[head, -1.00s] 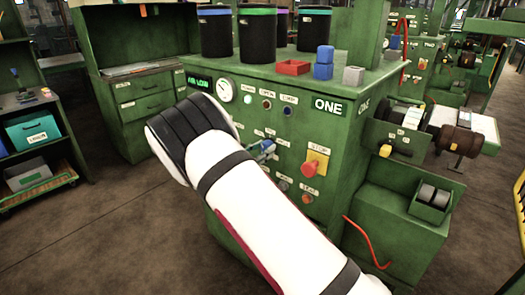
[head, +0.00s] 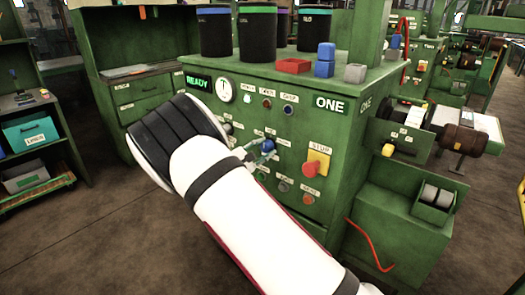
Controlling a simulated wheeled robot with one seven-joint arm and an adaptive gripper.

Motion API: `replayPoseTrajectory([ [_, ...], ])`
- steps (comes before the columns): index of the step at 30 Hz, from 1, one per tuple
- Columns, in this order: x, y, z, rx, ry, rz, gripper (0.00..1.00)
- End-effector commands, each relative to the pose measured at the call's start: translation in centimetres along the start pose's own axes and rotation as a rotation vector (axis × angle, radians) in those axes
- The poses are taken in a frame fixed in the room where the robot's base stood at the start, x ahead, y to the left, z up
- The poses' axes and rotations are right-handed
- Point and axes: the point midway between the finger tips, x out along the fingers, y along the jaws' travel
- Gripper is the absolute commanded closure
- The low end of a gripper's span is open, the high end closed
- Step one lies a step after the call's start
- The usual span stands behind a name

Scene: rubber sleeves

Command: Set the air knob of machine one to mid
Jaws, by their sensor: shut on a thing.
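Machine one (head: 325,124) is a green cabinet marked ONE. Its display (head: 197,81) reads READY, and a round white gauge (head: 223,90) sits beside it. My gripper (head: 264,150) is at the front panel, small and partly hidden by my white arm. It is shut on a knob there, which I take to be the air knob.
Lamps (head: 266,104) sit above the gripper. A red stop button (head: 312,168) on a yellow plate is close to its right. Floor at left is clear.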

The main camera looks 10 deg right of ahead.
Motion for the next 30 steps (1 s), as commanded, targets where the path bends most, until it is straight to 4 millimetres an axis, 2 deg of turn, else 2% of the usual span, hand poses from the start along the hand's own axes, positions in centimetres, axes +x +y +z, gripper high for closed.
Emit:
replayPoseTrajectory([
  [15, 0.00, -0.17, 0.01, 0.021, -0.001, -0.003, 0.95],
  [16, 0.00, -0.18, 0.01, 0.021, -0.001, -0.003, 0.65],
  [18, 0.00, -0.17, 0.01, 0.021, -0.001, -0.003, 0.49],
  [19, 0.00, -0.16, 0.00, 0.021, -0.001, -0.003, 0.47],
  [30, -0.49, -0.04, -0.05, 0.021, 0.001, -0.001, 0.47],
])
